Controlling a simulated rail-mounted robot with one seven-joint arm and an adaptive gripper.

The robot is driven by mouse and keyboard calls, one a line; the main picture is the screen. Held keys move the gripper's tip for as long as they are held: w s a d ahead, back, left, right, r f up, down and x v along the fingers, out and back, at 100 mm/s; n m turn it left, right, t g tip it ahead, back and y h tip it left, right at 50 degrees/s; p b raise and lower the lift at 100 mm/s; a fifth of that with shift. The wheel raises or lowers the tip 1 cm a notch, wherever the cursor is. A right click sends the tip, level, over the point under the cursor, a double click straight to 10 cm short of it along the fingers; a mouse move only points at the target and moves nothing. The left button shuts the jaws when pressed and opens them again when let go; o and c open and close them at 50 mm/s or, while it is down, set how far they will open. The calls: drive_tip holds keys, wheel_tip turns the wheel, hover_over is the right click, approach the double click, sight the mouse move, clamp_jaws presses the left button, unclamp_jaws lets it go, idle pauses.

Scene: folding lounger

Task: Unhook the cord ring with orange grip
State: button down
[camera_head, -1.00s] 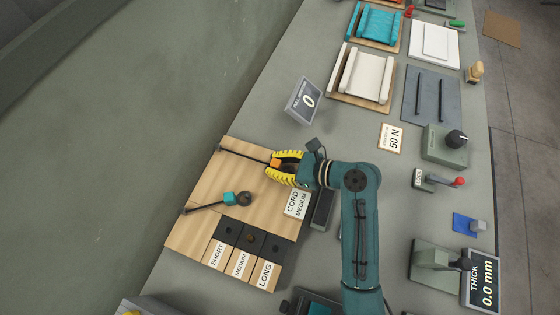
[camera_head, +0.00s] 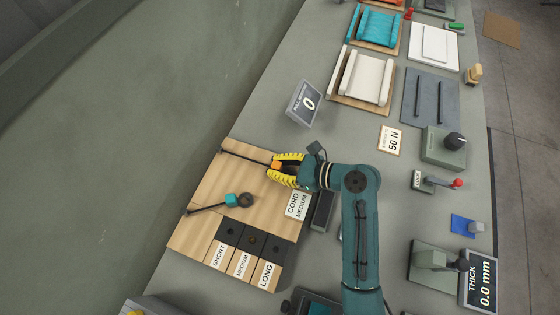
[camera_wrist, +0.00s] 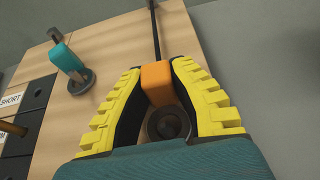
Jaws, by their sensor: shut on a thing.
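My gripper (camera_head: 277,166) has its yellow ribbed fingers shut on the orange grip (camera_wrist: 157,80) of a dark cord (camera_head: 243,152) at the top of the wooden cord board (camera_head: 207,189). The cord runs from the grip toward the board's upper left corner. In the wrist view the orange grip lies between the two fingers, with a dark round ring (camera_wrist: 168,124) just behind it, close to the palm. Whether the ring still sits around a peg cannot be told. My fingers hide part of it.
A second cord with a teal grip (camera_head: 232,200) and a dark round end (camera_head: 246,200) lies below on the board. Black blocks labelled SHORT, MEDIUM and LONG (camera_head: 267,275) line its lower edge. A display (camera_head: 303,102) reading 0 stands above right. A CORD MEDIUM sign (camera_head: 297,205) is near my gripper.

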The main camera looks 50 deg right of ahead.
sight(278, 164)
drive_tip(key=shift+s+f+p, duration=0.1)
drive_tip(key=shift+s+p, duration=0.1)
drive_tip(key=shift+p, duration=0.1)
drive_tip(key=shift+r+p, duration=3.15)
drive_tip(key=shift+p, duration=0.8)
drive_tip(key=shift+d, duration=0.15)
